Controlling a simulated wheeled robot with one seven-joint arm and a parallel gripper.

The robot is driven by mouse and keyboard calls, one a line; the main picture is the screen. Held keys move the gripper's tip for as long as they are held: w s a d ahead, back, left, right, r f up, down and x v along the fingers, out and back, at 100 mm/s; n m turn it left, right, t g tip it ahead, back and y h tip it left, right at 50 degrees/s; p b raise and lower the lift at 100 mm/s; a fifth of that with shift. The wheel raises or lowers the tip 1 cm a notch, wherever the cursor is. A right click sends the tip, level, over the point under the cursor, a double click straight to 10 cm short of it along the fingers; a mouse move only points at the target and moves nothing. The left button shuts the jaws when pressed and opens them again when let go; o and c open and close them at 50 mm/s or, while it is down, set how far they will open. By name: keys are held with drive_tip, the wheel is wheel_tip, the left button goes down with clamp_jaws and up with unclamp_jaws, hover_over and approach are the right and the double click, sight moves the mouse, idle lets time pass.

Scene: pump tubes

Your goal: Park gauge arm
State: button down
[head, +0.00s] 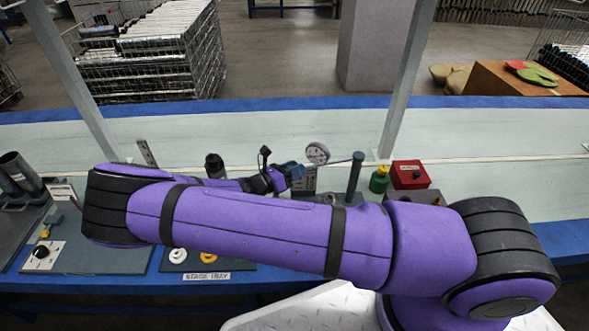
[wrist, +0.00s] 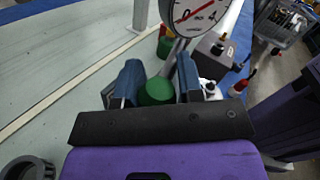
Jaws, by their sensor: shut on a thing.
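The gauge arm carries a round white dial gauge (head: 317,153), with a thin bar running right to a dark upright post (head: 355,178). The wrist view shows the dial (wrist: 198,14) large at the top, its red needle across the face. A green ball knob (wrist: 156,91) sits between the two blue fingers of my gripper (wrist: 158,80), in line with the silver bar (wrist: 178,48) of the arm. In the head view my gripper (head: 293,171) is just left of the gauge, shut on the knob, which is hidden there.
A green bottle (head: 379,181) and a red box (head: 410,174) stand right of the post. A dark cylinder (head: 214,164) stands left of my gripper. A labelled stage tray (head: 206,276) lies in front, partly behind my arm. The pale belt behind is clear.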

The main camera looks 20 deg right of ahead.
drive_tip(key=shift+w, duration=0.2)
drive_tip(key=w+d+m+g, duration=0.5)
drive_tip(key=w+g, duration=0.4)
drive_tip(key=w, duration=0.3)
drive_tip(key=shift+w+d+m, duration=0.35)
drive_tip(key=shift+d+m, duration=0.05)
drive_tip(key=shift+d, duration=0.3)
drive_tip(key=c, duration=1.9)
unclamp_jaws()
drive_tip(key=shift+w+d+r, duration=0.1)
drive_tip(key=shift+w+d, duration=0.35)
drive_tip(key=shift+d, duration=0.2)
drive_tip(key=shift+o, duration=0.2)
drive_tip(key=shift+d, duration=0.1)
drive_tip(key=o, duration=0.9)
drive_tip(key=shift+o, duration=0.8)
drive_tip(key=shift+d, duration=0.15)
